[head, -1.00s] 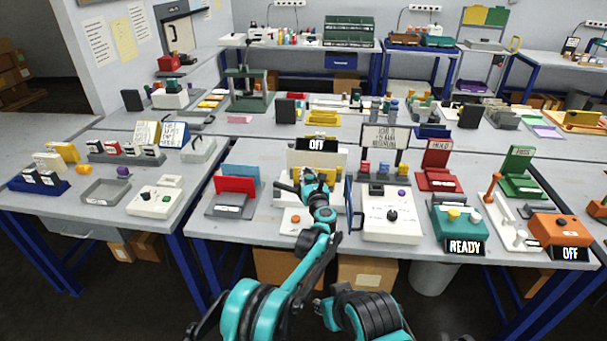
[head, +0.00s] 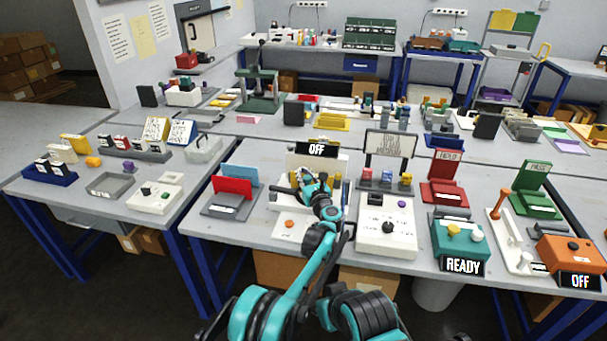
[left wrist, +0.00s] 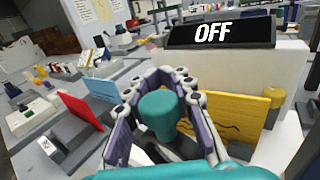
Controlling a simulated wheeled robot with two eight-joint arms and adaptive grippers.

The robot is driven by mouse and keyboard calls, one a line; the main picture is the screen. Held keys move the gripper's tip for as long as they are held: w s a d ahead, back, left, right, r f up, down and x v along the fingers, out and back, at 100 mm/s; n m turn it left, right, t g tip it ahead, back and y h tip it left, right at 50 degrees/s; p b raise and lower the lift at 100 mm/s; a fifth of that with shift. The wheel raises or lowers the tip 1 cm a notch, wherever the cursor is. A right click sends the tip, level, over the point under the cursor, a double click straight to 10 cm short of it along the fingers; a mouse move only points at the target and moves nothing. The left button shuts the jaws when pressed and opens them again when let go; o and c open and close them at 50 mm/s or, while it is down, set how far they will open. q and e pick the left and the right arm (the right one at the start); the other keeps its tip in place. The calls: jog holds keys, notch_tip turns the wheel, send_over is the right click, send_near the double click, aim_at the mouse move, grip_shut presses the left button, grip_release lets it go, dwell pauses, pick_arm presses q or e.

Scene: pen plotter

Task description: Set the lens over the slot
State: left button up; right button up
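A white machine with a black OFF display (head: 317,149) stands near the middle of the front table; the display also shows in the left wrist view (left wrist: 222,33). A yellow plate with a dark curve (left wrist: 235,116) stands in front of its white panel. My left gripper (head: 310,178) is in front of this machine. In the left wrist view its fingers (left wrist: 158,88) are spread around a teal cylinder (left wrist: 160,113), with small gaps seeming to show at its sides. I cannot make out which thing is the lens, and the slot is hidden. My right gripper is not in view.
Red (head: 232,187) and blue (head: 241,173) panels stand in a grey holder left of the gripper. A white box with knobs (head: 385,230) stands to its right, and a teal READY box (head: 458,240) farther right. Some bare table shows between the devices.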

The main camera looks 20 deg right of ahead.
pick_arm(q)
jog(key=o, duration=0.4)
jog(key=shift+c, duration=0.2)
notch_tip(320, 180, up, 10)
